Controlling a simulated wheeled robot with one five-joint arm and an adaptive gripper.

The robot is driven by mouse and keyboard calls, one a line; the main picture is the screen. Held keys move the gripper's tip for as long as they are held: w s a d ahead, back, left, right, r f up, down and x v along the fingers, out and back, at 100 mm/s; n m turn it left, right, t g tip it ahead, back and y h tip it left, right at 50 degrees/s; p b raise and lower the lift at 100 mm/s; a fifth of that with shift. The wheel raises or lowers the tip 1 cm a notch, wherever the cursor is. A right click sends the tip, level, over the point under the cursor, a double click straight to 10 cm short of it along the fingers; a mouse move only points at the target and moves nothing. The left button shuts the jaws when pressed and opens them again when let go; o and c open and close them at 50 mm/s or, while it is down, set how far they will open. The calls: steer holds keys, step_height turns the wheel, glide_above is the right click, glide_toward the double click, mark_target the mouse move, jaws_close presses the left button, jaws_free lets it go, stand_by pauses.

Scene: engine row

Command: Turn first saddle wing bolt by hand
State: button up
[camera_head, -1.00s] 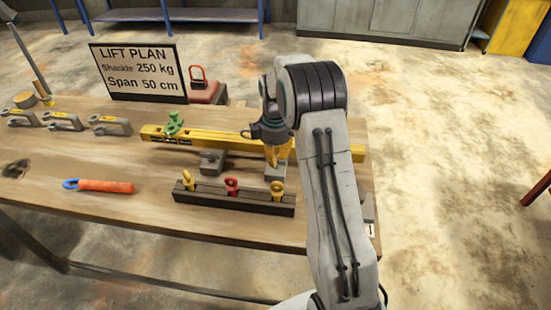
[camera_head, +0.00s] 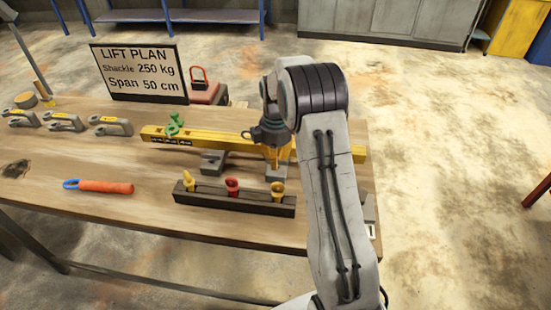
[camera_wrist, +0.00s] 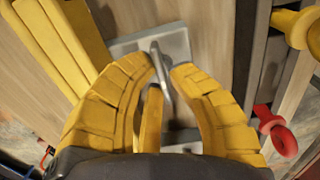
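In the head view a green fitting with rounded lobes (camera_head: 174,125) sits on the left part of the yellow beam (camera_head: 215,141). I cannot tell for sure which part is the first saddle wing bolt. My gripper (camera_head: 275,165) is at the right part of the beam, pointing down over a grey block (camera_head: 276,174). In the wrist view my yellow fingertips (camera_wrist: 164,67) are on either side of a thin upright metal piece (camera_wrist: 162,68) on a grey plate (camera_wrist: 180,42). The gap is narrow, and contact is not clear. The beam (camera_wrist: 40,30) runs along the left there.
A dark rack (camera_head: 250,207) with yellow and red eye bolts stands in front. Another grey block (camera_head: 211,162) is to the left. Shackles (camera_head: 110,125), an orange-handled tool (camera_head: 105,187) and the lift plan sign (camera_head: 140,75) are further left. The table's front left is mostly clear.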

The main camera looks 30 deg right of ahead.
steer(key=o, duration=0.4)
steer(key=shift+o, duration=0.2)
step_height(320, 180, up, 12)
stand_by(0.5)
stand_by(0.5)
steer(key=s+a+r+m+t, duration=0.1)
steer(key=s+a+r+m, duration=0.3)
steer(key=s, duration=0.3)
steer(key=s+a+m+t, duration=0.1)
steer(key=s+a+m, duration=0.2)
steer(key=s, duration=0.8)
steer(key=s+a+f+m+t, duration=0.1)
steer(key=s+a+m, duration=0.2)
steer(key=s, duration=0.8)
steer(key=shift+a+m+t, duration=0.3)
steer(key=shift+m+t, duration=0.1)
steer(key=shift+m, duration=0.3)
